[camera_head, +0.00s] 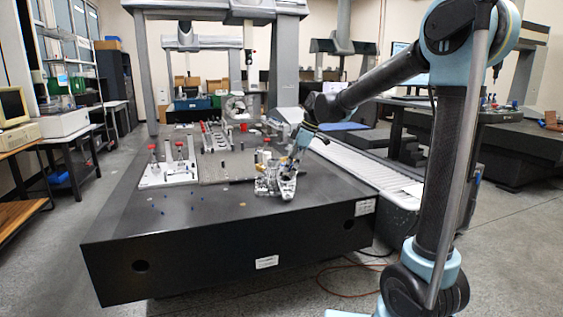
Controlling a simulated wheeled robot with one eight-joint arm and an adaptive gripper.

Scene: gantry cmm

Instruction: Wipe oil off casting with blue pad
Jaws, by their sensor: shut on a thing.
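A silvery, irregular metal casting (271,183) stands on the dark granite table (215,222), near its front right part. My arm reaches in from the right, and my gripper (295,153) points down at the casting's upper right side. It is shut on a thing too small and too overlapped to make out. I cannot tell whether the gripper or what it holds touches the casting. I cannot make out a blue pad or any oil for certain at this size.
A white fixture plate with red-topped posts (165,174) and a grey perforated plate (222,168) lie left of the casting. A gantry (146,70) spans the table's back. A ribbed white cover (375,172) runs along its right.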

